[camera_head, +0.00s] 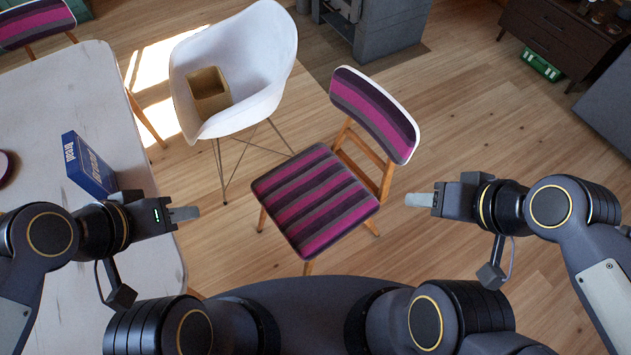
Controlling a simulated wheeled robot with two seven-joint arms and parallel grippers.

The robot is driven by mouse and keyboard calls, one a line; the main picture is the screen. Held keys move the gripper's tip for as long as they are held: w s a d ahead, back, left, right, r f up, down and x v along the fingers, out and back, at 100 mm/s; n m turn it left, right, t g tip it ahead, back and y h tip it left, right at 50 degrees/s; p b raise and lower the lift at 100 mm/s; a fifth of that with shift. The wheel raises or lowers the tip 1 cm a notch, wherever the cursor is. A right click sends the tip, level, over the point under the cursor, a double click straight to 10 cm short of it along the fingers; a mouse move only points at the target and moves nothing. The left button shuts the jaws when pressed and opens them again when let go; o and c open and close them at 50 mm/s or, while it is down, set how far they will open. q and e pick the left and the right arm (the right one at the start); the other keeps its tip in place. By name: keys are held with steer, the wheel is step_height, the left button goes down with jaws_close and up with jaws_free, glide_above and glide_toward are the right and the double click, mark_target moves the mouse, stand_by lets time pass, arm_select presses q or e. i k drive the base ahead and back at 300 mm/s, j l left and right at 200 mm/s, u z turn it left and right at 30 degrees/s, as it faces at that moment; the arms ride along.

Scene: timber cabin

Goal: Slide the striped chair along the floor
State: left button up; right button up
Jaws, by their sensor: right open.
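The striped chair (316,203) stands upright on the wooden floor in front of me. It has a purple, pink and grey striped seat and backrest and light wooden legs. Its backrest is on the right, tilted toward the far side. My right gripper (418,199) is open and empty, to the right of the chair and apart from it. My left gripper (186,213) is to the left of the seat, near the table edge, apart from the chair. It holds nothing visible; its fingers show side-on, so their opening cannot be seen.
A white shell chair (240,70) with a wooden box (209,92) on it stands behind, left. A white table (55,235) with a blue box (90,165) fills the left. A dark cabinet (560,35) is far right.

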mark_target(317, 197)
steer(key=z, duration=0.3)
steer(key=l+u, duration=0.15)
steer(key=l, duration=0.4)
steer(key=k+l+u, duration=0.15)
steer(key=l, duration=0.35)
steer(key=i+l+u, duration=0.15)
steer(key=l+u, duration=0.3)
steer(key=l, duration=0.35)
steer(key=i+l+u, duration=0.1)
steer(key=l+u, duration=0.3)
steer(key=l, duration=0.4)
steer(key=i+l+u, duration=0.3)
steer(key=l, duration=0.35)
steer(key=i+l+u, duration=0.15)
steer(key=i+l, duration=0.05)
steer(key=l, duration=0.1)
